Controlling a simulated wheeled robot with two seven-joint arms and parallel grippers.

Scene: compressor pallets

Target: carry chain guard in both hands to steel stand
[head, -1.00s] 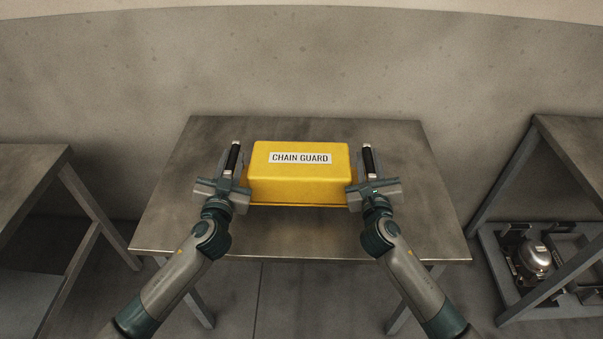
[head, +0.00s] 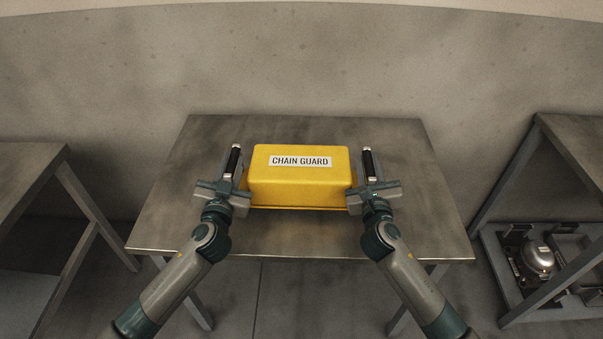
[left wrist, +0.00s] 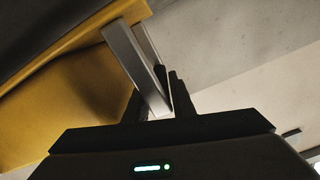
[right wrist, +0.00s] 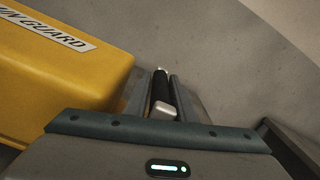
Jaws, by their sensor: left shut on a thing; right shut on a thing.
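The chain guard (head: 300,185) is a yellow box with a "CHAIN GUARD" label, level over the middle of a grey metal table (head: 420,225), which looks like the steel stand. I cannot tell whether its base touches the top. My left gripper (head: 231,178) is shut on its left black handle (head: 233,159). My right gripper (head: 370,177) is shut on its right black handle (head: 368,160). The guard's yellow side fills the left of the left wrist view (left wrist: 60,100). The right wrist view shows the guard (right wrist: 60,85) beside the right handle (right wrist: 161,93).
Another grey table (head: 30,180) stands at the left. A grey frame (head: 545,150) at the right has a lower shelf with a rounded metal unit (head: 537,260). A concrete wall (head: 300,65) rises behind the middle table. Bare tabletop surrounds the guard.

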